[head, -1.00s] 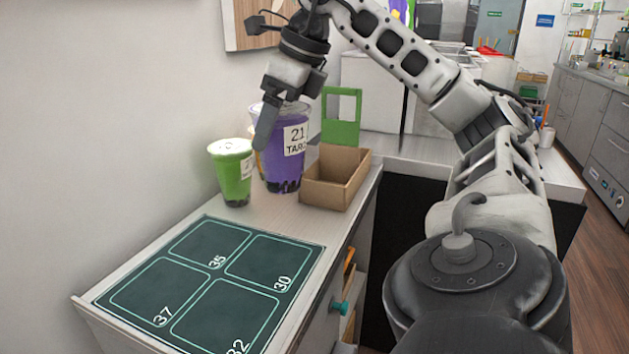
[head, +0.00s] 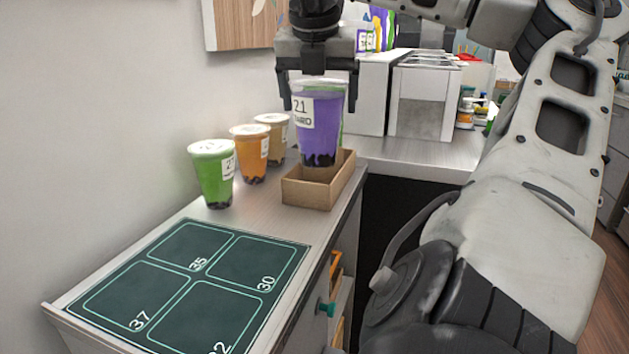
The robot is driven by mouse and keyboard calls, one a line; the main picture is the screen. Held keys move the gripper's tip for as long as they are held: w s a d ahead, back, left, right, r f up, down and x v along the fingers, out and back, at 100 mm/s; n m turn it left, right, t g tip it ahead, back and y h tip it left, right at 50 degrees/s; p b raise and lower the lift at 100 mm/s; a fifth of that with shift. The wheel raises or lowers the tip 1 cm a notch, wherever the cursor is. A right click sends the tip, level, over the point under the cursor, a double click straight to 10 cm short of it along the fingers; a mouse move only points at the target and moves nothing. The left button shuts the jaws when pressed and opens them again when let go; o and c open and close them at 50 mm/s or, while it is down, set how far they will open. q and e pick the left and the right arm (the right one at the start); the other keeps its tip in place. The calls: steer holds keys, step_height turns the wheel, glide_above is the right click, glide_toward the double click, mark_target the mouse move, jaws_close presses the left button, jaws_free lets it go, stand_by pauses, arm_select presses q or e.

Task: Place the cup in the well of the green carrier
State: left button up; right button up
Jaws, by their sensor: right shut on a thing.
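My right gripper (head: 320,97) is shut on the purple cup labelled 21 (head: 322,130), one finger on each side near its rim. The cup is upright, with a clear lid and dark pearls at its base. Its bottom overlaps the opening of the brown cardboard box (head: 310,194); I cannot tell whether it is inside or just above. My left gripper is not in view.
A green cup (head: 212,175), an orange cup (head: 250,155) and a tan cup (head: 273,135) stand in a row left of the box. A dark mat (head: 192,280) with numbered squares lies empty on the near counter. A wall is at the left.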

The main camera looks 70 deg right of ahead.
steer(key=w+d+f+p, duration=0.3)
steer(key=w+d+f, duration=0.3)
steer(key=d+f, duration=0.6)
steer(key=shift+f+p, duration=0.35)
steer(key=shift+f, duration=0.2)
steer(key=o, duration=1.2)
steer(key=shift+r, duration=0.1)
